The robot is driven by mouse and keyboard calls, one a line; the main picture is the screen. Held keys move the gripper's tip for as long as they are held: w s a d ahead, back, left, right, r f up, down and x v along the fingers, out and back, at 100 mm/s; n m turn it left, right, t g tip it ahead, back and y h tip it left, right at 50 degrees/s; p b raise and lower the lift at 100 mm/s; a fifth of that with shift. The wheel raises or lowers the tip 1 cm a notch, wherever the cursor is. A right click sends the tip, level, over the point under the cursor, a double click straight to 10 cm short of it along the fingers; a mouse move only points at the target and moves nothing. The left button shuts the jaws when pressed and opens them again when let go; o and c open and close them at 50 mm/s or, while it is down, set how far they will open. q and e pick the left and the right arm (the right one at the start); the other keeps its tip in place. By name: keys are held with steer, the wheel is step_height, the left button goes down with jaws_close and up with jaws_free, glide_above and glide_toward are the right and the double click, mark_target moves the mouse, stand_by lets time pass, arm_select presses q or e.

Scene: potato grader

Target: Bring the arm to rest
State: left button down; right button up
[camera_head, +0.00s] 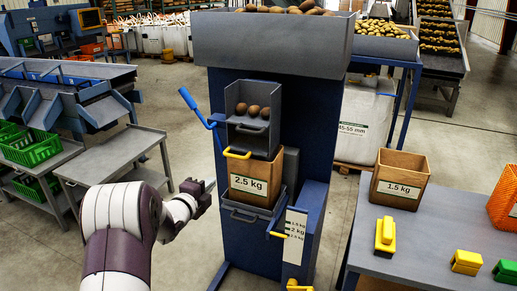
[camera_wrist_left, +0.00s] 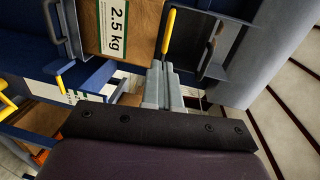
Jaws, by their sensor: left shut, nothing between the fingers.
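My left arm comes in from the lower left of the head view. Its gripper (camera_head: 208,186) is shut and empty, left of the blue grader machine (camera_head: 335,140) and apart from it. In the left wrist view the two grey fingers (camera_wrist_left: 161,68) are together with nothing between them. My right gripper is not in view.
The machine holds a 2.5 kg box (camera_head: 250,184), with several potatoes in the grey hopper (camera_head: 260,146) above. A blue lever (camera_head: 196,106) sticks out near my gripper. A grey side table (camera_head: 110,158) stands left. The worktable (camera_head: 430,235) at right bears a 1.5 kg box (camera_head: 399,190).

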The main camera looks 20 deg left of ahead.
arm_select(q)
steer(key=s+a+f+n+g+y, duration=0.3)
steer(key=s+f+n+g, duration=0.2)
steer(key=f+n, duration=0.35)
steer(key=s+d+f+n+g+p, duration=0.1)
steer(key=s+d+n+g+p, duration=0.2)
steer(key=s+n, duration=0.35)
steer(key=s+d+r+n+g+h+p, duration=0.1)
steer(key=s+d+r+g+p, duration=0.1)
steer(key=s+d, duration=0.6)
steer(key=s+d+r+n+g+p, duration=0.2)
steer(key=s+d+r+g, duration=0.3)
steer(key=s+d, duration=0.3)
steer(key=s, duration=0.2)
steer(key=shift+s+d+r+n+h, duration=0.2)
steer(key=shift+s+n+h, duration=0.1)
steer(key=shift+s+h, duration=0.1)
